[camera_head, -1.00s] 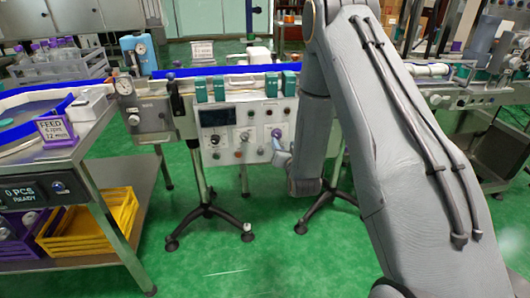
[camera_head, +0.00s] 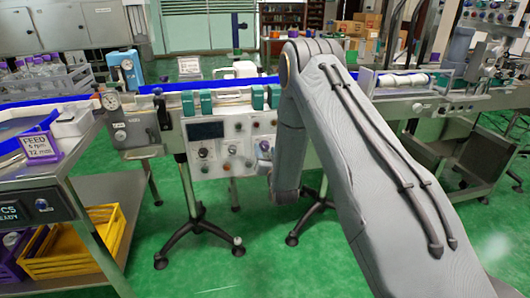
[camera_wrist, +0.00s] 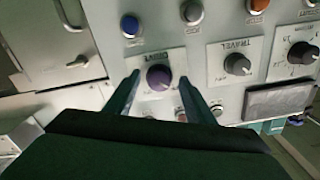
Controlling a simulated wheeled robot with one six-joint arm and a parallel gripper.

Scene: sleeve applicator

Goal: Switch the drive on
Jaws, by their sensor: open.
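The control panel (camera_head: 222,160) stands in the middle of the head view, with a dark display, knobs and buttons. In the wrist view a purple rotary knob (camera_wrist: 158,77) sits on a white plate whose lettering is upside down and too blurred to read surely. My gripper (camera_wrist: 159,74) is open, with one finger on each side of the knob. I cannot tell whether the fingers touch it.
The conveyor (camera_head: 400,100) runs above and beside the panel. A feed table (camera_head: 75,155) stands at left. Green floor is open in front.

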